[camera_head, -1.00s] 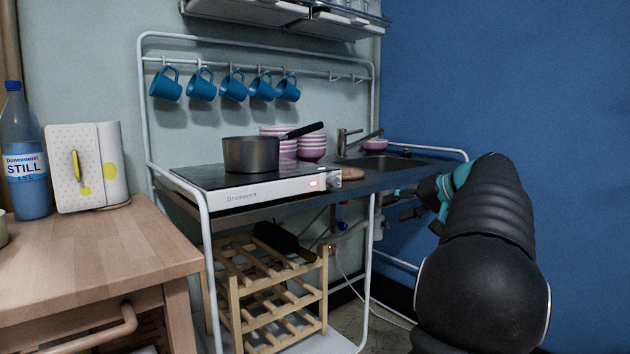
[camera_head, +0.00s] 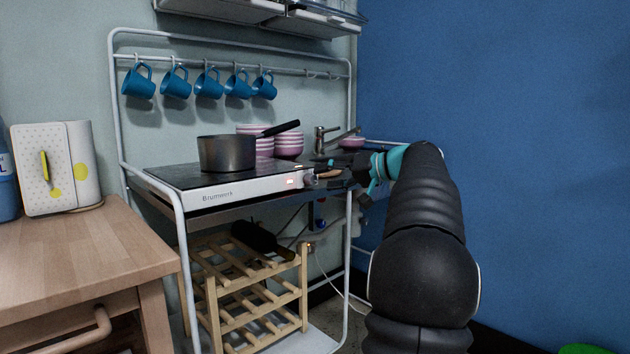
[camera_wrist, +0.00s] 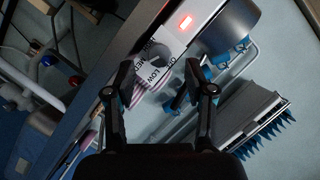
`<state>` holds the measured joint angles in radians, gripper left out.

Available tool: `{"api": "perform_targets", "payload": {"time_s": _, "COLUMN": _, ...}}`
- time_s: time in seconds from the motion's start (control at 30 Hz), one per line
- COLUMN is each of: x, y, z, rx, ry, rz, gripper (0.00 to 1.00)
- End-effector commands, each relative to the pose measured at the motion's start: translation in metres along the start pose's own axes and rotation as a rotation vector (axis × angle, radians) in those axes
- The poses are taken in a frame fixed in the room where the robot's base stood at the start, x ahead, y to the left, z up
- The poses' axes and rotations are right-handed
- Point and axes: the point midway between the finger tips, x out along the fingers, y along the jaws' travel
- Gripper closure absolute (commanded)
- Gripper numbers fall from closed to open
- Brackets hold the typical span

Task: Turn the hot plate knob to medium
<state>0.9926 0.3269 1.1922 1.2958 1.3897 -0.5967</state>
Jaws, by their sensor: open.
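The hot plate (camera_head: 230,193) is a white-fronted unit with a black top, standing on the counter frame. Its knob (camera_head: 309,180) is at the right end of the front panel, beside a lit red display. My gripper (camera_head: 334,178) is just right of the knob in the head view. In the wrist view my gripper (camera_wrist: 158,82) is open and empty, its fingers either side of the labels and short of the knob.
A grey saucepan (camera_head: 228,154) stands on the hot plate, its handle pointing right. Pink striped bowls (camera_head: 288,146) are stacked behind. Blue mugs (camera_head: 208,84) hang from the rail above. A wooden bottle rack (camera_head: 250,290) is below; a wooden table (camera_head: 80,245) stands left.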

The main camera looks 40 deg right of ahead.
Motion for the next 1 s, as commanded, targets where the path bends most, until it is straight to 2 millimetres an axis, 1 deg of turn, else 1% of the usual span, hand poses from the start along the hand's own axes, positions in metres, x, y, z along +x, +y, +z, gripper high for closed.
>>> {"api": "perform_targets", "payload": {"time_s": 0.03, "x": 0.009, "y": 0.000, "z": 0.000, "rx": 0.000, "ry": -0.002, "rz": -0.001, "gripper": 0.46}}
{"api": "perform_targets", "payload": {"time_s": 0.1, "x": 0.019, "y": 0.000, "z": 0.001, "rx": 0.000, "ry": -0.002, "rz": -0.001, "gripper": 0.46}}
{"api": "perform_targets", "payload": {"time_s": 0.3, "x": 0.037, "y": 0.000, "z": 0.000, "rx": 0.001, "ry": -0.001, "rz": 0.000, "gripper": 0.46}}
{"api": "perform_targets", "payload": {"time_s": 0.43, "x": 0.041, "y": 0.001, "z": 0.000, "rx": 0.001, "ry": 0.001, "rz": 0.001, "gripper": 0.46}}
{"api": "perform_targets", "payload": {"time_s": 0.67, "x": 0.041, "y": 0.001, "z": 0.000, "rx": 0.001, "ry": 0.001, "rz": 0.001, "gripper": 0.46}}
{"api": "perform_targets", "payload": {"time_s": 0.77, "x": 0.041, "y": 0.001, "z": 0.000, "rx": 0.001, "ry": 0.001, "rz": 0.001, "gripper": 0.68}}
{"api": "perform_targets", "payload": {"time_s": 0.8, "x": 0.041, "y": 0.001, "z": 0.000, "rx": 0.001, "ry": 0.001, "rz": 0.001, "gripper": 0.78}}
{"api": "perform_targets", "payload": {"time_s": 0.9, "x": 0.041, "y": 0.001, "z": 0.000, "rx": 0.001, "ry": 0.000, "rz": 0.001, "gripper": 1.00}}
{"api": "perform_targets", "payload": {"time_s": 1.0, "x": 0.041, "y": 0.001, "z": 0.000, "rx": 0.002, "ry": 0.000, "rz": 0.001, "gripper": 1.00}}
